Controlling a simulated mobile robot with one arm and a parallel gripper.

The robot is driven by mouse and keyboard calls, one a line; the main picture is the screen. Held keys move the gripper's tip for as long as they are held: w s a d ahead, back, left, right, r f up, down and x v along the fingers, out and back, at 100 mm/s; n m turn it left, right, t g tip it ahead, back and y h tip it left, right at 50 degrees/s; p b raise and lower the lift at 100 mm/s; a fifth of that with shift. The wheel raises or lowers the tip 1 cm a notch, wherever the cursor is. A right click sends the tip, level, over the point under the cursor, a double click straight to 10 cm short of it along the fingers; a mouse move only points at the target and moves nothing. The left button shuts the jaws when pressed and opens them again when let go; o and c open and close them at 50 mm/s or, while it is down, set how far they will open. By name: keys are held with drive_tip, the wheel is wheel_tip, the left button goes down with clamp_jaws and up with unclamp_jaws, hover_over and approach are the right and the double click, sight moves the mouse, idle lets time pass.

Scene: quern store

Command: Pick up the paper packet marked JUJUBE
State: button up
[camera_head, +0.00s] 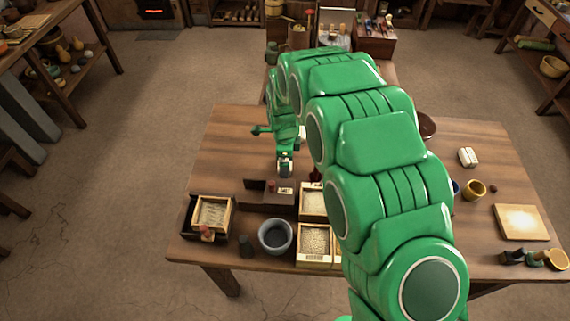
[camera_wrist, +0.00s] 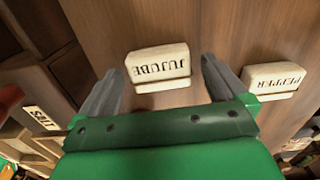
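The JUJUBE packet (camera_wrist: 158,64) is a cream-white block with dark lettering, which reads upside down in the wrist view. It lies on the wooden table. My gripper (camera_wrist: 161,82) is open, its two grey fingers apart on either side of the packet's near edge. I see no contact, and cannot tell how high the fingers are above the table. In the head view my gripper (camera_head: 285,168) points down over the table's middle, behind the box marked SALT. I cannot make out the JUJUBE packet in the head view.
A similar packet marked PEPPER (camera_wrist: 272,82) lies just right of my right finger. The dark SALT box (camera_head: 270,198) stands near my gripper. A blue-grey bowl (camera_head: 276,236) and grain trays (camera_head: 315,261) are at the table's front. My arm hides much of the middle.

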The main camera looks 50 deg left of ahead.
drive_tip(key=c, duration=1)
drive_tip(key=shift+o, duration=0.2)
